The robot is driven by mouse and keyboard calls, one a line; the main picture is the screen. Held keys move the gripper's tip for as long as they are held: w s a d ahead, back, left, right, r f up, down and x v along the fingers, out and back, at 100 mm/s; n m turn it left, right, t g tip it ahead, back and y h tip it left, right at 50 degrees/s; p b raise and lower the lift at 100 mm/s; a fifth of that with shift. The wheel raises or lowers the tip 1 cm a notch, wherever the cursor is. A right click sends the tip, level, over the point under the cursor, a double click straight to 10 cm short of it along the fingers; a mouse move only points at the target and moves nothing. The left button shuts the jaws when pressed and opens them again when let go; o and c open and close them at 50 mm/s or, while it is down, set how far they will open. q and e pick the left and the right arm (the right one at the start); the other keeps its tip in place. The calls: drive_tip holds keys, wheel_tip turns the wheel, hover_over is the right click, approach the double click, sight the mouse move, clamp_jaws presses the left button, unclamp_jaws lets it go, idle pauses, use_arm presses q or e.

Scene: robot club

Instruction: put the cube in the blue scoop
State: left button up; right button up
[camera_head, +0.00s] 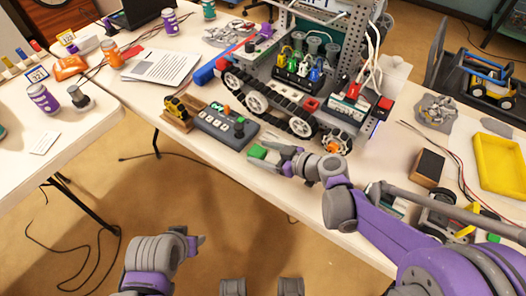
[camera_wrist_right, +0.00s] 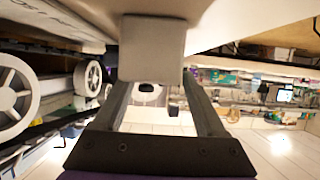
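A light grey cube-shaped block (camera_wrist_right: 152,50) fills the gap between the fingertips of my right gripper (camera_wrist_right: 154,72) in the right wrist view, and both fingers appear to meet its sides. In the head view my right gripper (camera_head: 275,152) is at the table's front edge, and a green block (camera_head: 257,151) shows at its tips. I cannot tell if the green and grey surfaces are one thing. A blue part (camera_head: 204,74), which may be the blue scoop, is at the left end of the tracked robot. My left gripper (camera_head: 196,243) is low, away from the tables; its fingers are unclear.
The tracked robot (camera_head: 258,95) stands just behind my right gripper. A grey control box (camera_head: 225,125) is to its left. A yellow tray (camera_head: 500,163) and a dark block (camera_head: 429,167) are to the right. Paper (camera_head: 160,68) lies at the back left. Floor separates the tables.

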drive_tip(key=shift+o, duration=0.6)
